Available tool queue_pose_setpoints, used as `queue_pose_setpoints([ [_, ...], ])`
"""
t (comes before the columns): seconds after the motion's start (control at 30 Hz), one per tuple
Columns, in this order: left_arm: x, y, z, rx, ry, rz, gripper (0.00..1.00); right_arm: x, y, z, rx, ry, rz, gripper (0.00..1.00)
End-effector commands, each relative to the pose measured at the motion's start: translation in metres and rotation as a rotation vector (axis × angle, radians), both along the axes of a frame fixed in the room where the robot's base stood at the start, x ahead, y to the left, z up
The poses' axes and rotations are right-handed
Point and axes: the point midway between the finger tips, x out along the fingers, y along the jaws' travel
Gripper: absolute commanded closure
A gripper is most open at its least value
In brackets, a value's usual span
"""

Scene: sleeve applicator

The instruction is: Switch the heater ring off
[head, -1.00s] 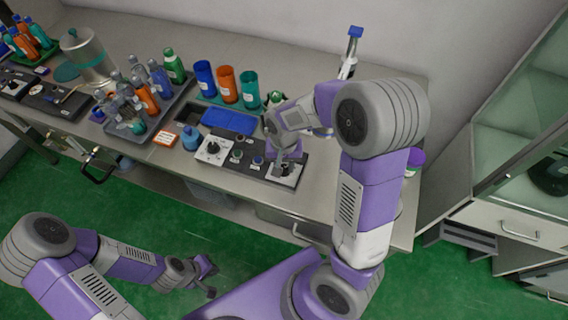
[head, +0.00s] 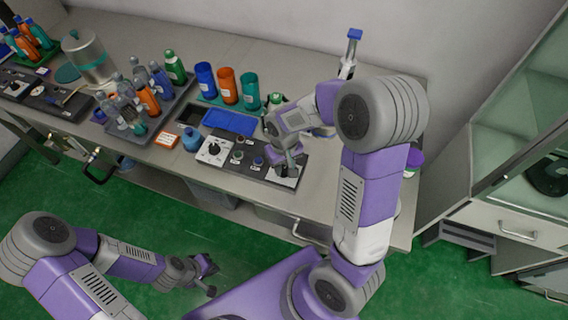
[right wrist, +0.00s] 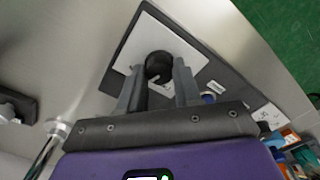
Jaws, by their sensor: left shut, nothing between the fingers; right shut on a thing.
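The control panel (head: 232,173) is a dark strip along the bench's front edge. At its right end is a white plate (head: 287,182) with a black knob, mostly hidden by my right gripper in the head view. My right gripper (head: 288,172) points down there. In the right wrist view the black knob (right wrist: 158,65) stands on the white plate (right wrist: 138,47), and the fingers of my right gripper (right wrist: 160,78) are shut on it. The dial marks are too small to read. My left gripper (head: 210,277) is shut and empty, low over the green floor, away from the bench.
Another black knob (head: 214,149) sits on the panel's left plate, with small buttons between. Behind are a blue tray (head: 230,122) and coloured cups (head: 227,87). A light blue bottle (head: 191,141) and a bottle rack (head: 150,125) stand left. A glass-fronted cabinet (head: 520,150) is at right.

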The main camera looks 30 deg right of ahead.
Motion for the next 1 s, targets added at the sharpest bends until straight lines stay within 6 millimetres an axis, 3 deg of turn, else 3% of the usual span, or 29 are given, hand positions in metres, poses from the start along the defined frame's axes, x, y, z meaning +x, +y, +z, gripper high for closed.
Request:
queue_pose_setpoints([
  [1.0,0.0,0.0,0.03,0.0,0.0,0.0,1.0,0.001,0.0,0.002,0.0,-0.002,0.926,0.97],
])
